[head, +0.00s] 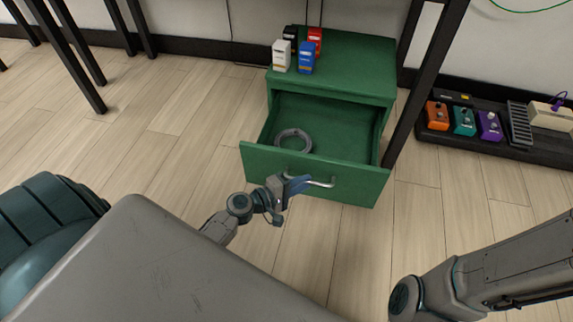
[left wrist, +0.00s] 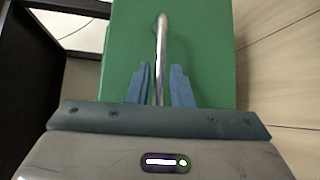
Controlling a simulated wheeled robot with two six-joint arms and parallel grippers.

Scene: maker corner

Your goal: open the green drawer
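The green drawer (head: 345,182) is pulled well out of its green cabinet (head: 352,58), and its inside shows. A grey ring-shaped coil (head: 293,140) lies in it. The drawer front carries a curved metal handle (head: 322,184), which also shows in the left wrist view (left wrist: 161,45). My left gripper (head: 296,184) is at the handle's left part. In the left wrist view its two blue fingers (left wrist: 160,85) stand on either side of the handle, with a narrow gap at each side, so it looks open around the bar. My right gripper is out of view.
Several small boxes, among them a blue one (head: 306,57) and a red one (head: 315,40), stand on the cabinet top. A dark table leg (head: 424,85) stands close right of the cabinet. A black board with pedals (head: 464,122) lies farther right. Floor before the drawer is clear.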

